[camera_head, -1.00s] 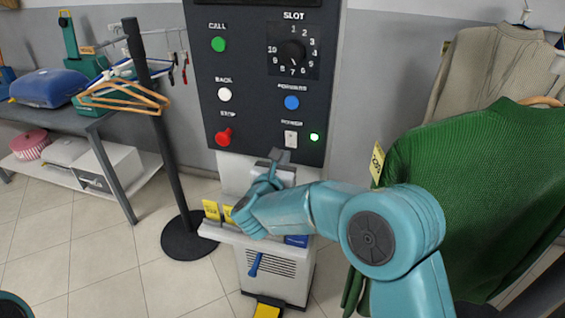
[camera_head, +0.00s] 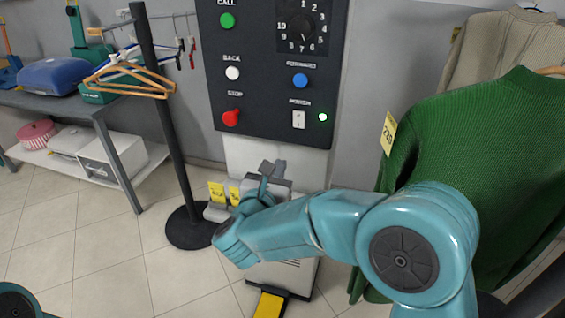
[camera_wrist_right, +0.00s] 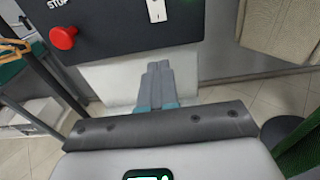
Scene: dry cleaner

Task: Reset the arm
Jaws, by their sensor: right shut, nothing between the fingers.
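My right arm reaches in from the lower right in the head view. Its gripper (camera_head: 271,167) is shut and empty, in front of the pale lower part of the control machine, below the dark panel (camera_head: 262,98). In the right wrist view the closed fingers (camera_wrist_right: 158,82) lie side by side with nothing between them, and the panel's lower edge is above them. My left gripper is not in view. The forearm hides part of the machine's small shelf and its base.
A green sweater (camera_head: 478,150) hangs close to the right of my arm. A black post (camera_head: 165,110) with hangers (camera_head: 130,80) stands left of the machine. A grey table (camera_head: 75,102) is at the left. Yellow tags (camera_head: 217,193) stand on the shelf.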

